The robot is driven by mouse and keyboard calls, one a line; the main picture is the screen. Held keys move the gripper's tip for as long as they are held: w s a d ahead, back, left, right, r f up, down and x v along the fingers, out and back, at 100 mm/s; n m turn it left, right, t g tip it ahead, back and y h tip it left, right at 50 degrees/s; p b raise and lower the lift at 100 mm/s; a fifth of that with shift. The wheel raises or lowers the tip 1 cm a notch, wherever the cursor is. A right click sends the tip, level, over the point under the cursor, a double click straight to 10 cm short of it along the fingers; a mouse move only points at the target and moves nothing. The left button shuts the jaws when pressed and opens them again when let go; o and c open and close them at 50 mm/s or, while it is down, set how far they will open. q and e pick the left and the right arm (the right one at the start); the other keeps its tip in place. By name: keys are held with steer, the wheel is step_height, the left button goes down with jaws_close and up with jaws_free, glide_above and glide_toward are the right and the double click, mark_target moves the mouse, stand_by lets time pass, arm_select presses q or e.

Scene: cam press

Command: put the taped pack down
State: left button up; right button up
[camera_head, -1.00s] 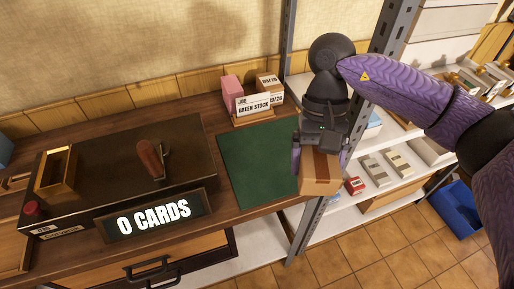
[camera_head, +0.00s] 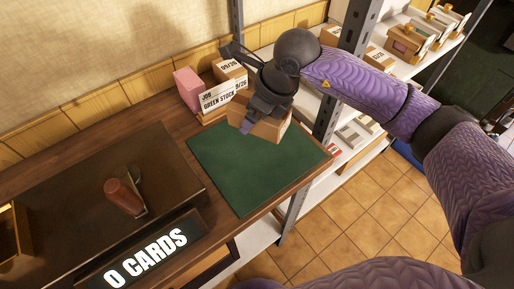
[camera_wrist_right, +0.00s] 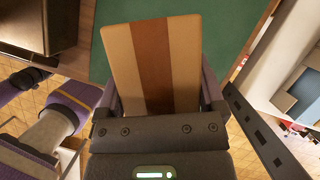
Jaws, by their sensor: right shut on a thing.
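The taped pack (camera_head: 268,127) is a tan cardboard box with a brown tape stripe. My right gripper (camera_head: 252,125) is shut on it and holds it over the back part of the green mat (camera_head: 245,175). In the right wrist view the pack (camera_wrist_right: 152,60) sits between the two fingers, with the green mat (camera_wrist_right: 225,35) beyond it. I cannot tell whether the pack touches the mat. My left gripper is not in view.
Behind the pack stand a "GREEN STOCK 9/26" sign (camera_head: 222,97), a pink block (camera_head: 188,88) and a small carton (camera_head: 229,69). The black press (camera_head: 95,215) with a brown handle and "0 CARDS" display (camera_head: 145,258) is at left.

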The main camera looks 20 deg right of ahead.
mark_target(251, 148)
steer(key=shift+m, duration=0.4)
step_height(251, 148, down, 10)
steer(key=shift+w+b, duration=0.1)
steer(key=shift+b, duration=1.05)
steer(key=shift+f, duration=0.1)
steer(key=o, duration=1.2)
steer(key=shift+r, duration=0.35)
steer(key=p+v, duration=0.3)
steer(key=v, duration=0.8)
steer(key=shift+s+r, duration=0.2)
steer(key=shift+r, duration=0.05)
